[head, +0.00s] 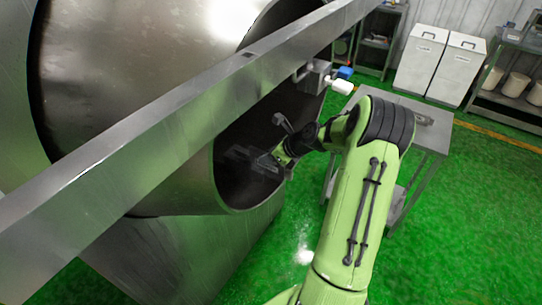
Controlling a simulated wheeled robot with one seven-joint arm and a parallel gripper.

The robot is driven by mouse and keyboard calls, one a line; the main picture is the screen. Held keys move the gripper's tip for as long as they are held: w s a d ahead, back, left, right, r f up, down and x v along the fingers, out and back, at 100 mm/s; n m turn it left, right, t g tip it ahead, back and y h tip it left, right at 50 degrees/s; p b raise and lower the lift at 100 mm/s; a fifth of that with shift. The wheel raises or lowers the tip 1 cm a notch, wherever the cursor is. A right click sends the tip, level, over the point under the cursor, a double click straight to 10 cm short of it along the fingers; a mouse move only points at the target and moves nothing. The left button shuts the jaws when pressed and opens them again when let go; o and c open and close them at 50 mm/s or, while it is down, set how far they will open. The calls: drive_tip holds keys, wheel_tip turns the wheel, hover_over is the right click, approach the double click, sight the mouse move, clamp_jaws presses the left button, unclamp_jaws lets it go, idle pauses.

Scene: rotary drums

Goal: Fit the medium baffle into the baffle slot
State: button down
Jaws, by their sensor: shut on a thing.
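My gripper (278,158) is at the open mouth of the large steel drum (130,75), at the end of my green arm. It is shut on a grey metal piece (247,157), which looks like the medium baffle. The piece is inside the mouth, near its lower wall. I cannot tell whether it touches the drum. The baffle slot cannot be made out in the dark interior.
A long steel beam (150,135) crosses in front of the drum, above my gripper. A grey metal table (425,140) stands to the right of my arm. White bins (440,62) and shelves (515,75) stand at the back. Green floor is open at the right.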

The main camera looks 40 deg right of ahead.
sight(251, 146)
drive_tip(key=shift+w+a+p, duration=0.4)
drive_tip(key=shift+w+a, duration=0.05)
drive_tip(key=shift+w, duration=0.75)
drive_tip(key=shift+w+a+p, duration=0.35)
drive_tip(key=shift+w+a, duration=0.05)
drive_tip(key=shift+w, duration=0.85)
drive_tip(key=shift+w+a+p, duration=0.4)
drive_tip(key=shift+w+a, duration=0.05)
drive_tip(key=shift+w, duration=0.75)
drive_tip(key=c, duration=0.9)
unclamp_jaws()
drive_tip(key=shift+s, duration=0.1)
drive_tip(key=v, duration=0.5)
drive_tip(key=shift+s+d+b, duration=0.1)
drive_tip(key=shift+d+b, duration=0.05)
drive_tip(key=shift+b, duration=0.25)
drive_tip(key=s+d, duration=0.1)
drive_tip(key=s, duration=0.2)
drive_tip(key=s+d+b, duration=0.1)
drive_tip(key=s, duration=0.2)
drive_tip(key=s+d, duration=0.1)
drive_tip(key=s, duration=0.3)
drive_tip(key=shift+d+f+b, duration=0.1)
drive_tip(key=shift+d+b, duration=0.1)
drive_tip(key=shift+b, duration=0.15)
drive_tip(key=shift+s+d, duration=0.15)
drive_tip(key=shift+s, duration=0.45)
